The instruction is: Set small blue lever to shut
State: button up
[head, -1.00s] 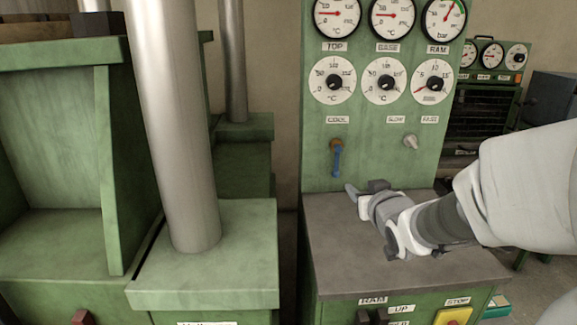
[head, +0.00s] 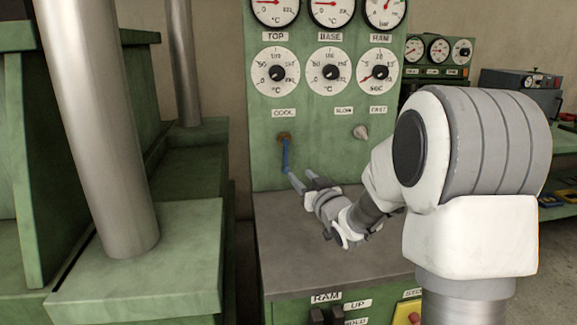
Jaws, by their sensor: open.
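The small blue lever (head: 285,155) hangs straight down from its brown pivot on the green panel, below the label COOL. My gripper (head: 301,181) is just below and to the right of the lever, above the grey console top. Its two fingers point up and left toward the panel and are apart, with nothing seen between them. The left fingertip is close to the lever's lower end; I cannot tell whether they touch.
The green panel (head: 315,108) carries gauges and dials, and a grey knob (head: 360,132) sits right of the lever. The grey console top (head: 285,262) is clear. Red and yellow controls (head: 408,313) are on the console front. A thick steel column (head: 105,150) stands at left.

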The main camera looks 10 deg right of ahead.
aim_at(287, 160)
jog(key=w, duration=0.3)
jog(key=w+a, duration=0.1)
jog(key=w, duration=0.2)
jog(key=w+a+b, duration=0.1)
jog(key=w, duration=0.2)
jog(key=shift+w, duration=0.4)
grip_shut()
dwell(1.0)
